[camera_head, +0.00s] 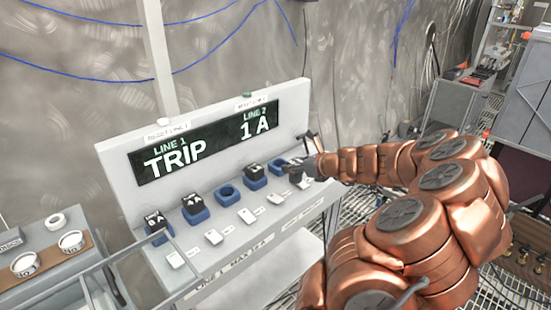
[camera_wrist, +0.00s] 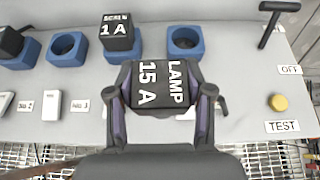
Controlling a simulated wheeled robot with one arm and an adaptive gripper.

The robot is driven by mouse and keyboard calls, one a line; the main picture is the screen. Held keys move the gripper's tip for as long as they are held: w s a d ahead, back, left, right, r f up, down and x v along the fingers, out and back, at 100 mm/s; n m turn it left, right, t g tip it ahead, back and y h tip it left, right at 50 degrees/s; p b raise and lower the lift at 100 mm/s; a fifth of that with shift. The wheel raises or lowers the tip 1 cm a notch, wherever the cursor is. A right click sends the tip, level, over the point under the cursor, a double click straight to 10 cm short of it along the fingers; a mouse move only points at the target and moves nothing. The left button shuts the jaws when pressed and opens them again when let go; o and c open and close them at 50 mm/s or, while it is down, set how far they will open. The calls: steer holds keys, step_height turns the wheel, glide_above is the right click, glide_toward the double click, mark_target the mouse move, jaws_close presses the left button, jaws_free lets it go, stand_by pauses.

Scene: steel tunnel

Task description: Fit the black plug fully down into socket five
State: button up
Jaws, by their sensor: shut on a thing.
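My gripper (camera_wrist: 160,95) is shut on a black plug (camera_wrist: 158,85) marked "LAMP 15 A" in the wrist view. The plug's labelled top faces the camera. A blue socket (camera_wrist: 186,42) with an open hole, the rightmost in the row, shows just beyond the plug and slightly right; the plug's underside is hidden. In the head view my gripper (camera_head: 305,172) is at the right end of the row, beside that rightmost blue socket (camera_head: 277,167). The plug is hard to make out there.
A black plug marked "1 A" (camera_wrist: 117,34) sits in the neighbouring blue socket; an empty socket (camera_wrist: 67,49) is left of it. A black lever (camera_wrist: 268,24) and yellow button (camera_wrist: 279,103) are at right. The display (camera_head: 205,142) reads "LINE 1 TRIP" and "LINE 2 1 A".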

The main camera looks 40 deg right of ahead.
steer(key=w+d, duration=0.1)
steer(key=w, duration=0.2)
steer(key=w+d+p, duration=0.1)
steer(key=w+d, duration=0.1)
steer(key=w, duration=0.2)
steer(key=w+d+f+p, duration=0.1)
steer(key=w, duration=0.3)
steer(key=shift+w+d, duration=0.25)
steer(key=shift+d, duration=0.1)
steer(key=shift+w+f, duration=0.1)
steer(key=shift+f, duration=1.75)
steer(key=o, duration=1.3)
steer(key=shift+o, duration=0.2)
